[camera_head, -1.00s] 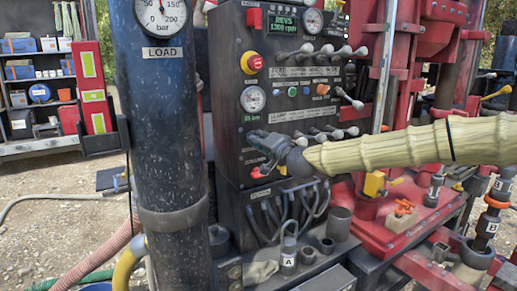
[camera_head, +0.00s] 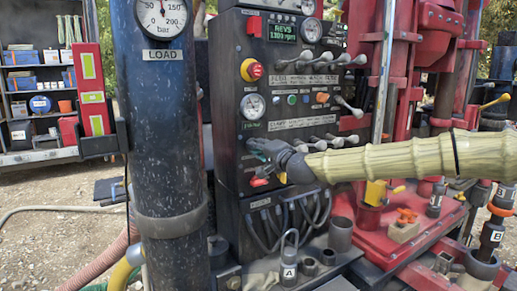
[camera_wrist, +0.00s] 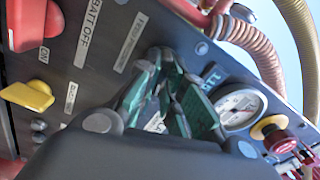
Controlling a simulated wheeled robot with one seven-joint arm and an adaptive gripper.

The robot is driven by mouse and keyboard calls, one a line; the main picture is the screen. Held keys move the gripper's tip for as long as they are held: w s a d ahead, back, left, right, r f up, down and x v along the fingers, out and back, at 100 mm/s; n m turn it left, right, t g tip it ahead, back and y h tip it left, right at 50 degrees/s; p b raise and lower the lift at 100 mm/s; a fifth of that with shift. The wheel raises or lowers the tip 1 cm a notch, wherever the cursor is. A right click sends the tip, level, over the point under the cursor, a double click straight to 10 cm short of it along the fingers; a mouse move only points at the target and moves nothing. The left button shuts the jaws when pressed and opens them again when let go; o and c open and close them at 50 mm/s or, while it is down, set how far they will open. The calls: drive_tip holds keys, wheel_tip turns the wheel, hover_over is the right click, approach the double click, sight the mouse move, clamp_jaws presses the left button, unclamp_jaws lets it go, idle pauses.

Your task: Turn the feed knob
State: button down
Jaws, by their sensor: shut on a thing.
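The black control panel (camera_head: 285,110) stands in the middle of the head view. My gripper (camera_head: 256,150) is at its lower left part, below a round gauge (camera_head: 253,106) and above a red switch (camera_head: 260,181). In the wrist view, its green-padded fingers (camera_wrist: 172,88) are close together at the panel face, shut on the feed knob. The knob is hidden between the fingers, and its label cannot be read. The same gauge shows to the right in the wrist view (camera_wrist: 240,110).
A yellow knob (camera_wrist: 28,95) and a red emergency button (camera_wrist: 277,138) flank the gripper in the wrist view. Several levers (camera_head: 325,142) stick out right of it. A thick dark column (camera_head: 165,120) stands left of the panel.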

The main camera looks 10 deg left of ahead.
drive_tip(key=c, duration=1.5)
unclamp_jaws()
drive_tip(key=shift+d, duration=0.1)
drive_tip(key=shift+c, duration=0.2)
drive_tip(key=v, duration=1.2)
